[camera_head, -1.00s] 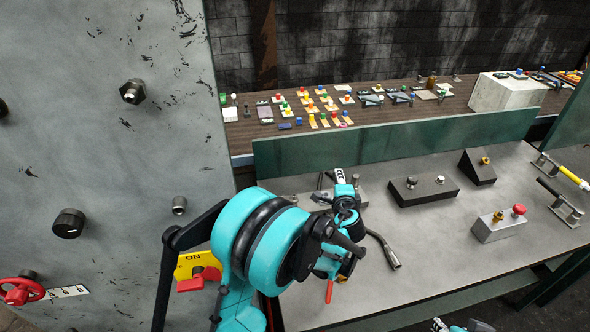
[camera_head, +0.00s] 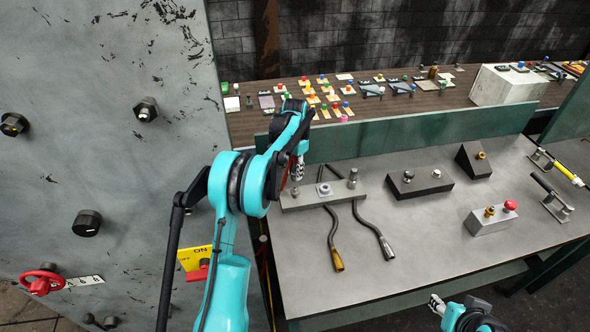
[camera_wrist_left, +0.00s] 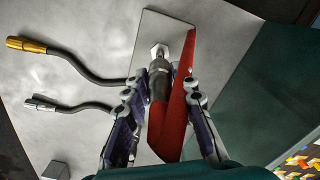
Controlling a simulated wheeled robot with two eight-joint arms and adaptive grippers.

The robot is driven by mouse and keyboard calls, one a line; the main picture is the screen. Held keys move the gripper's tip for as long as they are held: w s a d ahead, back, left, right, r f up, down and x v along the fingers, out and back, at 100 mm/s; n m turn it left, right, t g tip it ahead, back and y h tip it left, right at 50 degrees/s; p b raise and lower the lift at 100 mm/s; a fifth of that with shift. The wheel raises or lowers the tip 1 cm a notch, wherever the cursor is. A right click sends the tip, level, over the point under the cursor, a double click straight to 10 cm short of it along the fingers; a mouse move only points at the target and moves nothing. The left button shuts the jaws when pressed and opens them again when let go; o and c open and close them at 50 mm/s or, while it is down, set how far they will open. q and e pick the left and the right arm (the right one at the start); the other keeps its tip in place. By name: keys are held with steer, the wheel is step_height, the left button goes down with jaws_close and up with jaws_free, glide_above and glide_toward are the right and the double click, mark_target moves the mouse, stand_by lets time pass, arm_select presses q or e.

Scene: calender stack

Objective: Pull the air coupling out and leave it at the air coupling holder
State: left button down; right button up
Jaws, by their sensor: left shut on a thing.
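My left gripper (camera_head: 298,172) is over the left end of a light metal plate with fittings (camera_head: 310,201), likely the air coupling holder. The left wrist view shows its two fingers (camera_wrist_left: 163,95) shut on a grey metal cylinder, the air coupling (camera_wrist_left: 159,84), with a red flat part (camera_wrist_left: 182,98) beside it. The coupling's tip points at a hex fitting (camera_wrist_left: 160,50) on the plate (camera_wrist_left: 152,22). Whether they touch I cannot tell. In the head view the arm mostly hides the coupling. My right gripper (camera_head: 437,304) is at the bottom edge, its jaws unclear.
A brass-tipped hose (camera_head: 336,245) and a steel-tipped hose (camera_head: 375,236) hang from the plate over the bench. A black block (camera_head: 420,184) and a grey button box (camera_head: 492,221) stand to the right. A green wall (camera_head: 400,146) runs behind.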

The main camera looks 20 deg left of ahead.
arm_select(q)
steer(key=shift+r, duration=0.15)
steer(key=shift+f+b, duration=1.25)
steer(key=shift+f, duration=0.8)
steer(key=c, duration=2.2)
jaws_free()
jaws_close()
steer(key=shift+f+b, duration=0.95)
steer(key=shift+f, duration=0.45)
steer(key=o, duration=1.3)
jaws_free()
